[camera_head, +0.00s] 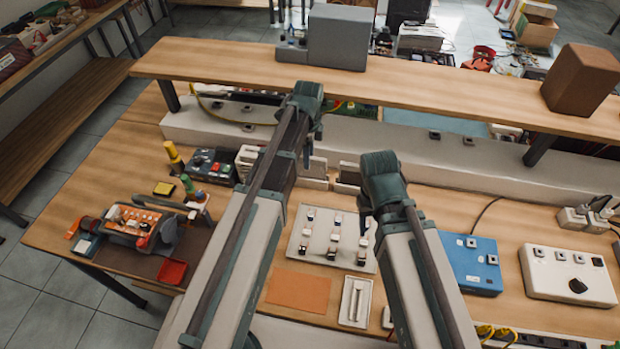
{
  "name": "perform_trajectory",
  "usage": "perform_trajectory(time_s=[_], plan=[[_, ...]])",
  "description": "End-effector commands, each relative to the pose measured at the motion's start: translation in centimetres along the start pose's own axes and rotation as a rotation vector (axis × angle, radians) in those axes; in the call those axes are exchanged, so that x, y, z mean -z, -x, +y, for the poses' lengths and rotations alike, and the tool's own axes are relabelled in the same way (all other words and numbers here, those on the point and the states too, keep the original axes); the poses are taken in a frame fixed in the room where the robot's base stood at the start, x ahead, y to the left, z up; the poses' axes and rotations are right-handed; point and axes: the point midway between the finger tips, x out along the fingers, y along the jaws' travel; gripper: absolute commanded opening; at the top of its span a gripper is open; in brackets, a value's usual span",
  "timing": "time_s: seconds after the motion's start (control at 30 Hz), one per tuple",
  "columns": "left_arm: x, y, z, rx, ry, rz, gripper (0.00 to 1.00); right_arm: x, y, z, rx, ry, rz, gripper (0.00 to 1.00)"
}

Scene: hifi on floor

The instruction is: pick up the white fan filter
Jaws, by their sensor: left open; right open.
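No part is clearly recognisable as a fan filter. A small white rectangular piece (355,301) with a raised strip lies flat on the workbench, between my two arms, and could be it. My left gripper (307,150) is at the far end of my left arm, near the low shelf behind the bench, open and mostly hidden by the arm. My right gripper (364,214) is beside the right edge of a pale switch panel, open and mostly hidden by its arm. Neither gripper visibly holds anything. Both are apart from the white piece.
The pale switch panel (297,247) and an orange sheet (298,291) lie near the white piece. A blue box (468,261) and a white box (566,276) stand right. An orange device (140,222) is left. A raised wooden shelf (440,88) crosses behind, carrying a grey box and brown speaker.

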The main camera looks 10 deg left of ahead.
Motion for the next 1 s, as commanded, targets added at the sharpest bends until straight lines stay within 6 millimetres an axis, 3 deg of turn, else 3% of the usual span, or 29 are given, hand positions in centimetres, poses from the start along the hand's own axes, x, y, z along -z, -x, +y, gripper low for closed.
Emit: perform_trajectory(time_s=[0.07, 0.43, 0.8, 1.0], plan=[[0.0, -1.6, 0.0, 0.000, 0.000, 0.000, 0.53, 0.1, -1.6, -0.1, 0.000, 0.000, 0.000, 0.50], [0.1, -2.3, -0.1, 0.000, 0.000, 0.000, 0.53, 0.1, -2.3, -0.2, 0.000, -0.001, 0.000, 0.50], [0.2, -6.6, -0.7, 0.000, 0.000, 0.000, 0.53, 0.4, -6.5, -0.6, 0.000, 0.000, 0.000, 0.50], [0.2, -7.1, -0.7, 0.000, 0.000, 0.000, 0.53, 0.4, -7.0, -0.7, 0.000, 0.000, 0.000, 0.50]])
